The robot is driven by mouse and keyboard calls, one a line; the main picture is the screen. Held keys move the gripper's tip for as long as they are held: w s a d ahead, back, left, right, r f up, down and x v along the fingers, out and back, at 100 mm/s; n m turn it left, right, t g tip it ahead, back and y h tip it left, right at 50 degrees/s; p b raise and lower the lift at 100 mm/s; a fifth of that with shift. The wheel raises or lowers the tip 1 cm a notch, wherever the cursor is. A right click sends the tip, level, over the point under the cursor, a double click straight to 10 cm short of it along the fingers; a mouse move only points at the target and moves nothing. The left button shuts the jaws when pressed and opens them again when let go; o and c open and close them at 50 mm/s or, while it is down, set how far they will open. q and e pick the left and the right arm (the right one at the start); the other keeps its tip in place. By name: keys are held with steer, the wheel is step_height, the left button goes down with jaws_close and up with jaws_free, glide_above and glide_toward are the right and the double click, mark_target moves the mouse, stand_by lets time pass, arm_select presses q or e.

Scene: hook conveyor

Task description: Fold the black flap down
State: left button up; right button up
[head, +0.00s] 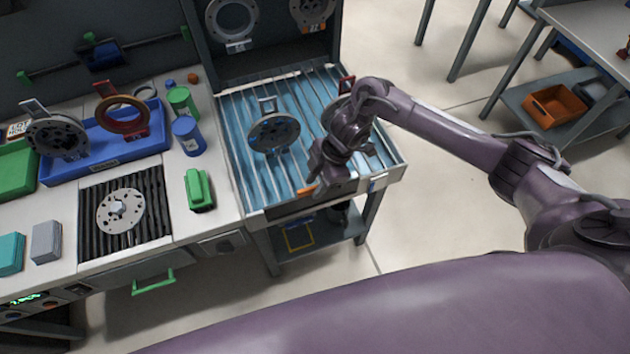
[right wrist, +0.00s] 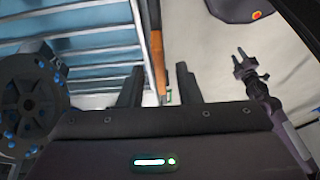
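The black flap (head: 292,207) appears as a dark strip along the front edge of the blue slatted conveyor (head: 240,150); my right gripper partly hides it. An orange piece (head: 305,190) shows by the gripper in the head view. My right gripper (head: 316,186) is low over that front edge. In the right wrist view its two dark fingers (right wrist: 158,88) are apart, with the orange strip (right wrist: 157,55) in line with the gap; contact cannot be told. My left gripper (right wrist: 243,64) shows small at the right of the right wrist view, prongs apart and empty.
A grey disc with a hook (head: 273,132) stands on the conveyor, left of my right arm. The workbench at left holds a blue tray (head: 110,150), a green block (head: 199,188) and a blue cylinder (head: 188,137). Open floor lies right of the conveyor.

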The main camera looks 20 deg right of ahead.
steer(key=shift+a+f, duration=0.15)
steer(key=shift+f, duration=0.2)
jaws_close()
